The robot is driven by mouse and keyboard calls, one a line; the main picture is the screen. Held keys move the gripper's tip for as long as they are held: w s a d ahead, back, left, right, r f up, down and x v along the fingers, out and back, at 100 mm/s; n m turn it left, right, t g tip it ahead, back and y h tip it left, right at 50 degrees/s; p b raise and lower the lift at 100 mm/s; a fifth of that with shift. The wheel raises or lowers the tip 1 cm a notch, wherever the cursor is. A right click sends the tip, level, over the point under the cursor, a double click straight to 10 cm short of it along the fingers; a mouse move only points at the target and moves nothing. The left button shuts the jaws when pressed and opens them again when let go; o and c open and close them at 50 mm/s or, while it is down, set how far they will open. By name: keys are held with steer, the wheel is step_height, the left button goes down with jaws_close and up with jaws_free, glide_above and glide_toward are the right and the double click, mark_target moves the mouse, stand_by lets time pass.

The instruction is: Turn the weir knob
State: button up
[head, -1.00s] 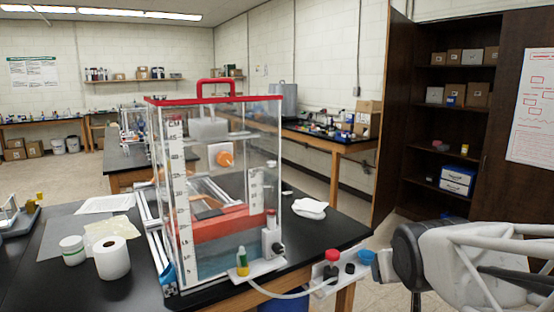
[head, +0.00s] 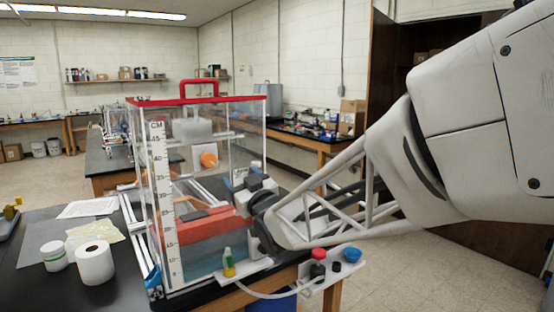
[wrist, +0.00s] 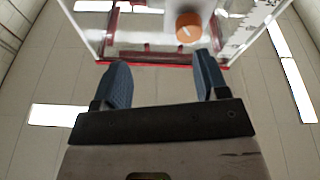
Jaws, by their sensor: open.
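An orange round knob (head: 208,160) sits on the upper part of a clear, red-rimmed tank (head: 216,102). I take it for the weir knob. It also shows in the wrist view (wrist: 188,27), beyond the fingertips and nearer the right finger. My gripper (head: 250,183) is in front of the tank's right side, lower than the orange knob and to its right. In the wrist view my gripper (wrist: 162,72) has its two blue-grey fingers wide apart with nothing between them. The fingers are apart from the knob. My arm hides part of the tank's lower right side.
A small shelf with a red knob (head: 318,254) and a blue cup (head: 351,254) juts out at the lower right. A green and yellow bottle (head: 228,263) stands at the tank's front. A paper roll (head: 95,264) and white jar (head: 54,256) stand left.

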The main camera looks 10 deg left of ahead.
mark_target(210, 161)
steer(key=a+y, duration=0.1)
steer(key=a+n, duration=0.1)
steer(key=s+a+y, duration=0.1)
steer(key=a, duration=0.1)
steer(key=shift+r+n+g+y, duration=0.3)
steer(key=shift+g, duration=0.1)
steer(key=shift+w, duration=0.1)
steer(key=shift+x, duration=3.85)
steer(key=c, duration=0.9)
